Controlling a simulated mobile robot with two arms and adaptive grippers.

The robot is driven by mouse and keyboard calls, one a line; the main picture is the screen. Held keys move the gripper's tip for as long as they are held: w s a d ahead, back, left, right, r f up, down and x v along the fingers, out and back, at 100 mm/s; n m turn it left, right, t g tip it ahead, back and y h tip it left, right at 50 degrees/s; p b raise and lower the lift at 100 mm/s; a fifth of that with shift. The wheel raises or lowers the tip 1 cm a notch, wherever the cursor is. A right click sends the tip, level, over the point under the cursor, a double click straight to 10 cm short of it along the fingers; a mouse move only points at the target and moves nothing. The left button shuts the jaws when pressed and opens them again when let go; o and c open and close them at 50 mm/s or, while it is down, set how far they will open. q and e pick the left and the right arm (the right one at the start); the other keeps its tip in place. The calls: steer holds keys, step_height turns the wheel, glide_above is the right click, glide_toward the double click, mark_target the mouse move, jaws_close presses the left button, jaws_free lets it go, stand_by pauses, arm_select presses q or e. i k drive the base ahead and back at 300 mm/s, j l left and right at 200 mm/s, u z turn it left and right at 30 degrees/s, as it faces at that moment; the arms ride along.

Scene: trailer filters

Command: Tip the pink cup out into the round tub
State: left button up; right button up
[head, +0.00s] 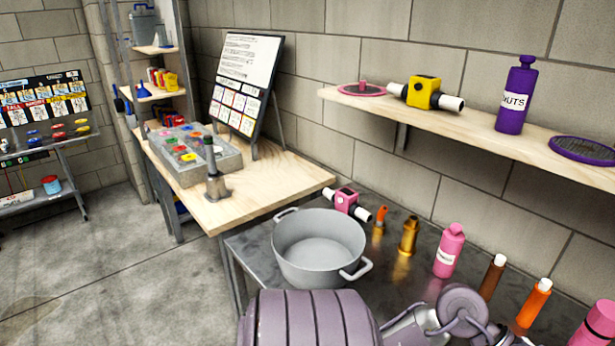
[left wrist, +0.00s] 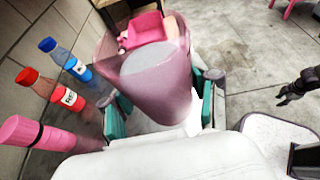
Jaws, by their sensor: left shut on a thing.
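The round tub (head: 318,240) is a grey pot with two side handles on the metal table; its visible inside looks empty. In the left wrist view, my left gripper (left wrist: 160,108) is shut on the pink cup (left wrist: 155,92), a mauve-pink cup held between its green-padded fingers. A bright pink piece (left wrist: 143,28) shows at the cup's far end, with a pale grey round face below it; I cannot tell whether these are inside it. My right gripper (left wrist: 290,92) is dark, at the right edge of that view, with its fingers apart and empty. Neither fingertip pair shows clearly in the head view.
A pink valve (head: 346,201), brass fitting (head: 408,236), pink bottle (head: 449,250) and other bottles stand behind and right of the tub. A wall shelf (head: 475,130) overhangs the table.

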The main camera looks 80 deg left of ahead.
mark_target(313, 249)
steer(key=k+j, duration=0.25)
steer(key=j, duration=0.15)
steer(key=k+j, duration=0.2)
steer(key=j, duration=0.2)
steer(key=k+j+u, duration=0.1)
steer(key=k+j, duration=0.15)
steer(key=j, duration=0.2)
steer(key=j+u, duration=0.1)
steer(key=u, duration=1)
steer(key=k+j, duration=0.05)
